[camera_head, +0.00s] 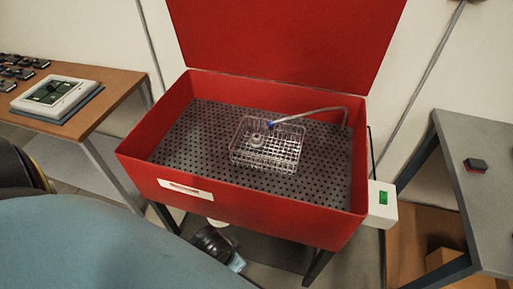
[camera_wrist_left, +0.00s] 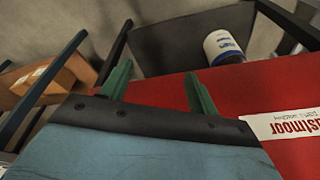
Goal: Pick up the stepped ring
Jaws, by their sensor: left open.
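A small pale metal ring-shaped piece, which looks like the stepped ring (camera_head: 257,140), lies in a wire basket (camera_head: 290,164) in the red basin (camera_head: 240,199). Its steps are too small to make out. My left gripper (camera_wrist_left: 158,82) shows in the left wrist view with its two green fingers spread and nothing between them. It is beside the red outer wall (camera_wrist_left: 165,92) with the printed label, outside the basin and away from the ring. I cannot clearly pick the left gripper out in the head view. My right gripper is in neither view.
The basin has a perforated floor (camera_head: 200,135), a raised red lid (camera_head: 285,40) and a hose (camera_head: 315,112) reaching the basket. A control box (camera_head: 381,205) is on its right side. A wooden table (camera_head: 105,85) stands left, a grey table (camera_head: 480,135) right.

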